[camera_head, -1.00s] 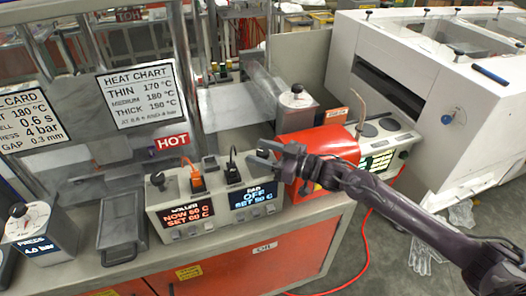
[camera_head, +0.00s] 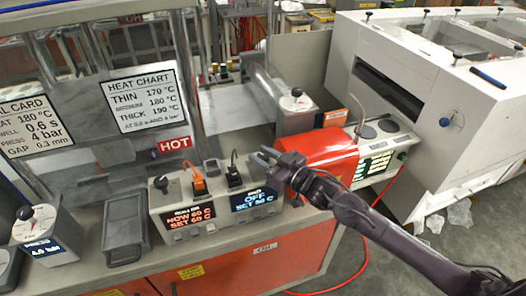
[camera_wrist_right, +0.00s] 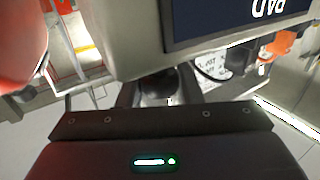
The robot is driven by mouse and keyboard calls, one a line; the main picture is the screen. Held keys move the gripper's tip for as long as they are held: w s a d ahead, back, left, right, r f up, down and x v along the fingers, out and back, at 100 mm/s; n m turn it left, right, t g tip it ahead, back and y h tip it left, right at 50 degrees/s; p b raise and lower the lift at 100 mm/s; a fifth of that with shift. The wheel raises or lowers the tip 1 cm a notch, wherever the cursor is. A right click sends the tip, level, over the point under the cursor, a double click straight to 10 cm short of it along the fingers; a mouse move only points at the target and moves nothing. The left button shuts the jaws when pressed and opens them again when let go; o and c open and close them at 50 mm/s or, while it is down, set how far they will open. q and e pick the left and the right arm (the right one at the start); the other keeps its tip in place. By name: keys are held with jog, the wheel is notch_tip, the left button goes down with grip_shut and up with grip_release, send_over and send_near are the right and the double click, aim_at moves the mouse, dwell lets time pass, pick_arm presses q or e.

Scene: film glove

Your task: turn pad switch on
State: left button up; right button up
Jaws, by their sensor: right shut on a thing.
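The grey controller box (camera_head: 215,215) stands on the bench edge in the head view. My right gripper (camera_head: 267,158) is at the top right of the box, beside the black plug (camera_head: 234,176). In the right wrist view, its fingers (camera_wrist_right: 157,92) are shut on a dark rounded switch knob (camera_wrist_right: 156,86) below the box's panel marked PAD (camera_wrist_right: 235,18). In the head view the gripper hides this knob. My left gripper is not in view.
An orange plug (camera_head: 199,184) and a black knob (camera_head: 161,183) sit on the box's left half. A red cylinder (camera_head: 325,152) is close behind my right wrist. A grey tray-like block (camera_head: 124,240) and a pressure gauge unit (camera_head: 42,235) stand left.

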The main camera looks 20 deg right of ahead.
jog(key=shift+a+r+m+t+h, duration=0.1)
jog(key=shift+m+t+h, duration=0.5)
jog(key=shift+m+h, duration=0.5)
jog(key=m+t+h, duration=0.1)
jog(key=h, duration=0.2)
jog(key=shift+m+p, duration=0.3)
jog(key=shift+m, duration=0.1)
jog(key=m+h, duration=0.2)
jog(key=h, duration=0.1)
jog(key=m+h, duration=0.2)
jog(key=h, duration=0.1)
jog(key=shift+h+b, duration=0.4)
jog(key=shift+m+g+h, duration=0.3)
jog(key=shift+m+h, duration=0.8)
jog(key=shift+h, duration=0.6)
jog(key=shift+b, duration=0.3)
jog(key=o, duration=0.9)
jog(key=shift+o, duration=0.2)
